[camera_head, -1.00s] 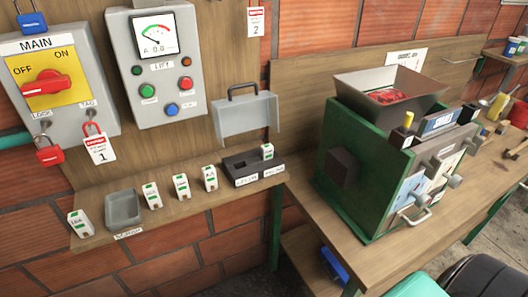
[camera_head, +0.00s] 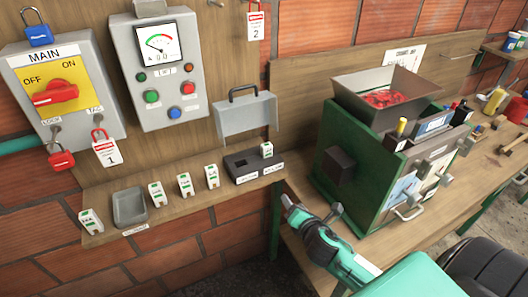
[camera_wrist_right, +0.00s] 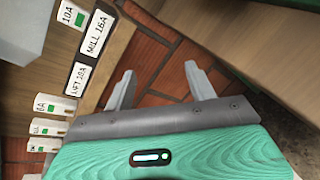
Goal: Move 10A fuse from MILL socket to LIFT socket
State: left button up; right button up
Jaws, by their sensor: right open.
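The 10A fuse (camera_head: 267,150), white with a green mark, stands upright in the right-hand socket of the dark fuse block (camera_head: 238,163). Its top also shows in the right wrist view (camera_wrist_right: 70,14), next to the MILL 16A label (camera_wrist_right: 96,32). The LIFT 10A label (camera_wrist_right: 78,79) marks the other socket, which looks empty and dark in the head view. My right gripper (camera_head: 288,202) is in front of the shelf, right of and below the block. Its fingers (camera_wrist_right: 161,88) are apart with nothing between them. My left gripper is not in view.
Several other fuses (camera_head: 185,185) stand along the shelf, with a grey tray (camera_head: 129,207) among them. A grey hinged cover (camera_head: 246,116) hangs above the block. The green pulper (camera_head: 370,160) stands on the bench at right. Brick wall lies below the shelf.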

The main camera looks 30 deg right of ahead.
aim_at(268, 150)
jog(key=w+a+r+n+t+y, duration=0.1)
jog(key=w+r+n+t+y, duration=0.2)
jog(key=r+n, duration=0.75)
jog(key=shift+t+h, duration=0.3)
jog(key=shift+t, duration=0.1)
jog(key=w+p, duration=0.1)
jog(key=w, duration=0.1)
jog(key=w+p, duration=0.1)
jog(key=w, duration=0.2)
jog(key=w+r, duration=0.1)
jog(key=w, duration=0.2)
jog(key=shift+w+p, duration=0.15)
jog(key=shift+p, duration=0.25)
jog(key=w+p, duration=0.2)
jog(key=w, duration=0.2)
jog(key=shift+w+f, duration=0.2)
jog(key=shift+w, duration=0.5)
jog(key=shift+c, duration=0.3)
jog(key=c, duration=1)
